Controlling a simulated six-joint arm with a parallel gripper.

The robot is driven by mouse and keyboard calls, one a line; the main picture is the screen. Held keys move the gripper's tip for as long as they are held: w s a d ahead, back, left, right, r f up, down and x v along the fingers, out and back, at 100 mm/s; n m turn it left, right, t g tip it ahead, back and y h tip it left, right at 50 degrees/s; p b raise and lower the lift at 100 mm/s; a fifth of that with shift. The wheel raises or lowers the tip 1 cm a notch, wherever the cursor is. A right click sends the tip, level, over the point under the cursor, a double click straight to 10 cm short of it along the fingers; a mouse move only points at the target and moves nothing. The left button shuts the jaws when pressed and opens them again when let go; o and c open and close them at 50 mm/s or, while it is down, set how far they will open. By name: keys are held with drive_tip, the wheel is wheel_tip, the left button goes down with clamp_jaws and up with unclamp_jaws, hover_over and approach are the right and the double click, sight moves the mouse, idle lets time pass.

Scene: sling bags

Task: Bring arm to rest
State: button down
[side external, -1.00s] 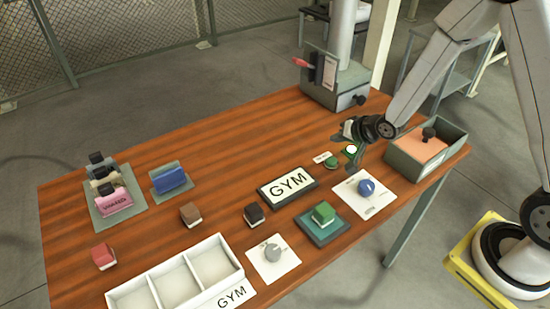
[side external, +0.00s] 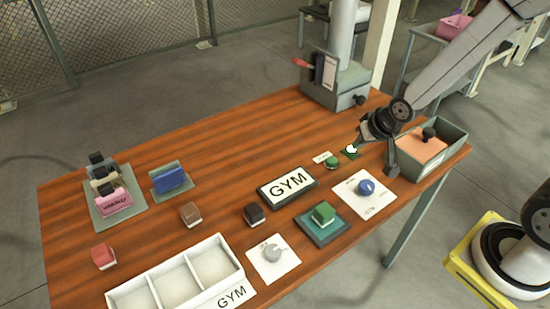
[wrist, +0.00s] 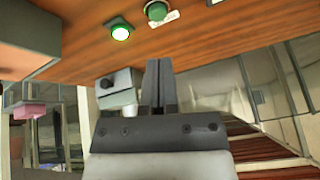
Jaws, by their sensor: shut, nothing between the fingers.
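My gripper (side external: 388,172) is over the right part of the wooden table, just left of the grey bin with the orange inside. In the wrist view its fingers (wrist: 160,68) are together with nothing between them. A lit white-green button (side external: 351,149) is left of the gripper, apart from it; it also shows in the wrist view (wrist: 121,32). A green round knob (side external: 331,162) sits beside the lit button.
The grey bin (side external: 442,165) with a black knob is close to my gripper. A grey box with a red lever (side external: 336,84) stands at the back. Dials, a GYM sign (side external: 288,188), small blocks, bags and a white three-part tray (side external: 127,296) occupy the left and front. The table's middle back is clear.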

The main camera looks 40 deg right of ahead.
drive_tip(key=s+a+r+n+g, duration=0.2)
drive_tip(key=s+r+n+g, duration=0.1)
drive_tip(key=s, duration=0.5)
drive_tip(key=shift+s+a+n, duration=0.15)
drive_tip(key=shift+s+n, duration=0.25)
